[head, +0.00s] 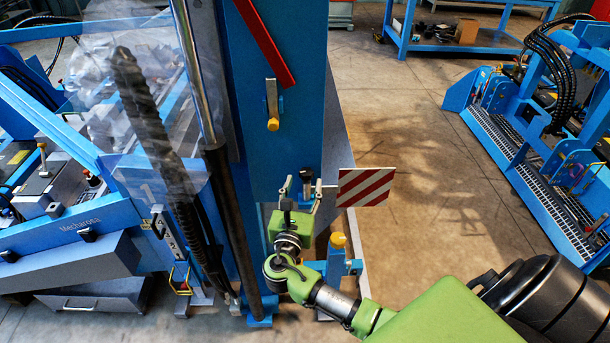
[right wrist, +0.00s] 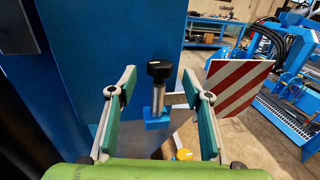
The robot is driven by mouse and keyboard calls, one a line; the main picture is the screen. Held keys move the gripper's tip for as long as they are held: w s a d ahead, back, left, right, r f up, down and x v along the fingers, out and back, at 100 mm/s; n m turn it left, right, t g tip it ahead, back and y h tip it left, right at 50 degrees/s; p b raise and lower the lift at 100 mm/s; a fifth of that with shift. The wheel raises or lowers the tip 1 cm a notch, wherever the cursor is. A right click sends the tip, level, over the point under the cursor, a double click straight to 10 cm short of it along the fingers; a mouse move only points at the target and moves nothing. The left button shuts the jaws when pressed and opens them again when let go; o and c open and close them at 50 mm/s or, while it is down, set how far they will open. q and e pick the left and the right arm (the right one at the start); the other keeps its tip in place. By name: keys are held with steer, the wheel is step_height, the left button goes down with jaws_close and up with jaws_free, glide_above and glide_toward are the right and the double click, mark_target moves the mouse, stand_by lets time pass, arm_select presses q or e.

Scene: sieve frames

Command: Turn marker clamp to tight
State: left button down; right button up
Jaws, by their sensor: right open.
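The marker clamp is a black knob (right wrist: 159,70) on a metal pin, standing upright from a small blue bracket (right wrist: 157,123) beside the blue column. The red-and-white striped marker board (right wrist: 236,86) is attached at its right, and also shows in the head view (head: 366,187). My right gripper (head: 303,187) is open and empty, its two fingers spread. In the right wrist view the knob appears between the fingertips (right wrist: 159,88), seemingly a little beyond them, with no contact visible. My left gripper is out of view.
The tall blue column (head: 287,120) stands behind and left of the clamp. A yellow-tipped lever (head: 272,105) is higher on it. A yellow knob on a blue post (head: 338,241) is close to my right arm. Open floor (head: 430,180) lies right of the board.

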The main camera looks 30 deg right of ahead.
mark_target(303, 178)
steer(key=shift+x, duration=1.65)
steer(key=c, duration=1.1)
steer(key=shift+w+a+f+m+g+h+b, duration=0.1)
steer(key=shift+w+m+g+h+b, duration=0.05)
steer(key=shift+m+g+h+b, duration=0.35)
steer(key=shift+w+a+f+m+g+h+b, duration=0.1)
steer(key=shift+m+g+h+b, duration=0.15)
steer(key=shift+m+g+h, duration=0.35)
steer(key=shift+r+m+g+h, duration=0.15)
steer(key=shift+m+g+h, duration=0.2)
steer(key=shift+g, duration=0.45)
steer(key=shift+r, duration=0.1)
